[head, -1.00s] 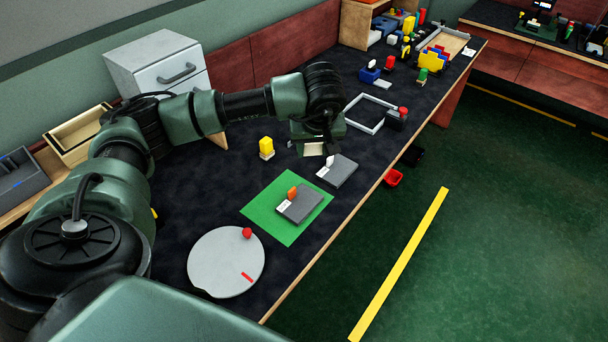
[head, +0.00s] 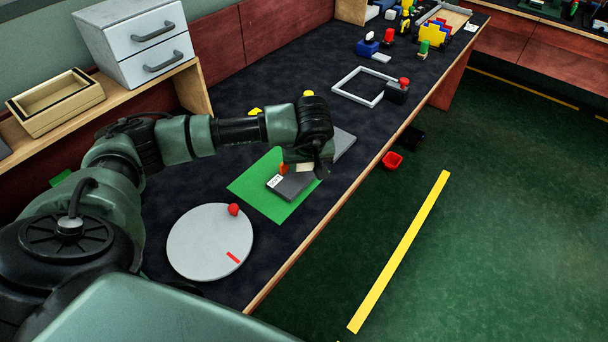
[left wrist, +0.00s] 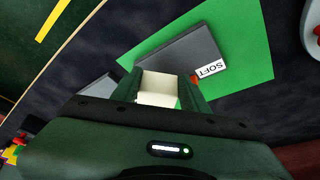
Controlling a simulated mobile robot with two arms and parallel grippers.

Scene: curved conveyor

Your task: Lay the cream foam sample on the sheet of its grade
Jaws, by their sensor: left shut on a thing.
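My left gripper (head: 303,172) is shut on the cream foam sample (left wrist: 160,88), whose pale block shows between the fingers in the left wrist view. The gripper and sample are over the grey sheet (head: 293,187) on a green mat (head: 250,188). Its white label reads SOFT in the left wrist view (left wrist: 211,69). I cannot tell whether the sample touches the sheet. An orange marker (head: 283,169) stands by the label. A second grey sheet (head: 345,143) lies just beyond, partly hidden by my arm; its label is hidden. My right gripper is not in view.
A pale round disc (head: 205,245) with a red knob (head: 233,209) lies nearer me. A grey frame (head: 357,86) and a dark block with a red top (head: 398,91) lie farther along the bench. A drawer unit (head: 135,40) stands at the left. The bench edge is close on the right.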

